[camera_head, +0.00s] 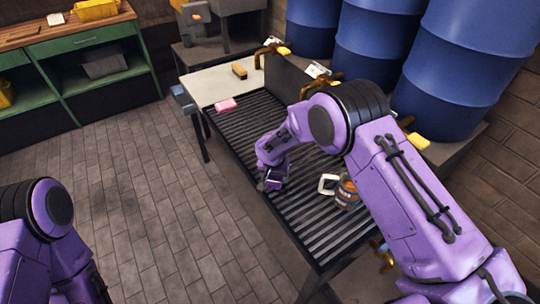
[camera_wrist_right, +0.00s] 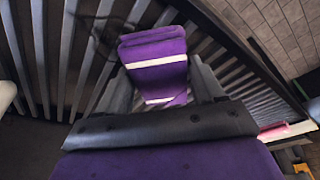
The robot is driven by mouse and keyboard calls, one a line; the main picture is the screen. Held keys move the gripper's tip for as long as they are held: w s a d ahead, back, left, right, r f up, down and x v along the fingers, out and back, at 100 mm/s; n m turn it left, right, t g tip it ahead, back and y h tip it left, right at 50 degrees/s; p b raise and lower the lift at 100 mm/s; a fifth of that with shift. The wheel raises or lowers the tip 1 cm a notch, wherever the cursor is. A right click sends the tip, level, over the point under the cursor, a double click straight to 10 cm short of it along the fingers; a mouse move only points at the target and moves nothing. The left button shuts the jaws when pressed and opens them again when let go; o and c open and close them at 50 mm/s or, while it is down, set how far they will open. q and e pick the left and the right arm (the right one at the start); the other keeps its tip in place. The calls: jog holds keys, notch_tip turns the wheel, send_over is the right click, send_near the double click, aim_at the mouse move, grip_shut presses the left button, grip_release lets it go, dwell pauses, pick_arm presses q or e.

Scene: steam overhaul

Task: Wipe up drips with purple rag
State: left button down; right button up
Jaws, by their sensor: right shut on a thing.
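The purple rag (camera_wrist_right: 160,62), folded and with white stripes, is held between the fingers of my right gripper (camera_head: 272,180). The gripper is shut on it, low over the slatted dark grate (camera_head: 313,222) of the bench. In the right wrist view the rag's far end is over the slats; whether it touches them I cannot tell. A dark, ring-like wet-looking mark (camera_wrist_right: 103,38) shows on the slats left of the rag. No drips can be made out in the head view. My left arm shows at the lower left, but its gripper is out of view.
A can with a pale handle (camera_head: 346,190) stands on the grate right of my right gripper. The floor to the left is clear.

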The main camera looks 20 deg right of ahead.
notch_tip(320, 180, up, 2)
jog(key=shift+w+d+r+p, duration=0.1)
jog(key=shift+p, duration=0.2)
jog(key=p+v, duration=0.2)
jog(key=shift+r, duration=0.3)
jog(key=shift+w+r+p, duration=0.1)
jog(key=shift+r+p, duration=1.4)
jog(key=shift+r, duration=0.2)
jog(key=shift+f, duration=0.1)
